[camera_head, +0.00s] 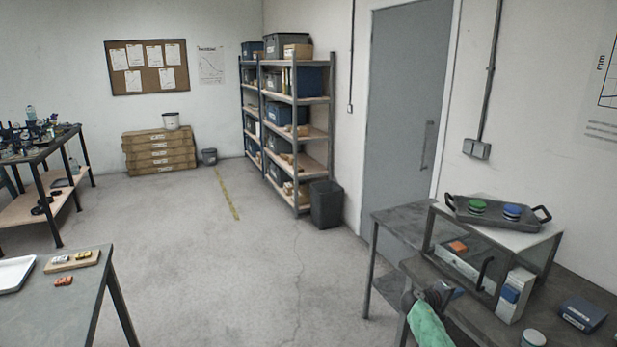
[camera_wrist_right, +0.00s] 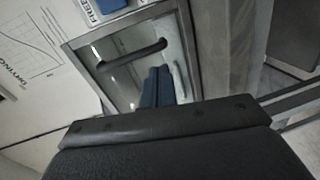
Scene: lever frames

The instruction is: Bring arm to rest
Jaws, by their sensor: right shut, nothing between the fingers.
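My right gripper (camera_head: 452,291) shows in the head view at the lower right, in front of the glass-sided cabinet (camera_head: 530,238) on the dark bench. My green-sleeved right forearm comes up from the bottom edge. In the right wrist view the two blue fingers (camera_wrist_right: 157,88) are together with nothing between them. The cabinet's dark bar handle (camera_wrist_right: 130,52) is just beyond the fingers in that view, apart from them as far as I can tell. It also shows in the head view (camera_head: 485,273). My left gripper is not in view.
A dark tray (camera_head: 496,222) with a green and a blue round piece sits on the cabinet. A white box with a blue front (camera_head: 514,294), a blue box (camera_head: 583,314) and a small jar (camera_head: 533,338) stand nearby. Another table (camera_head: 60,310) is at left. The floor between is clear.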

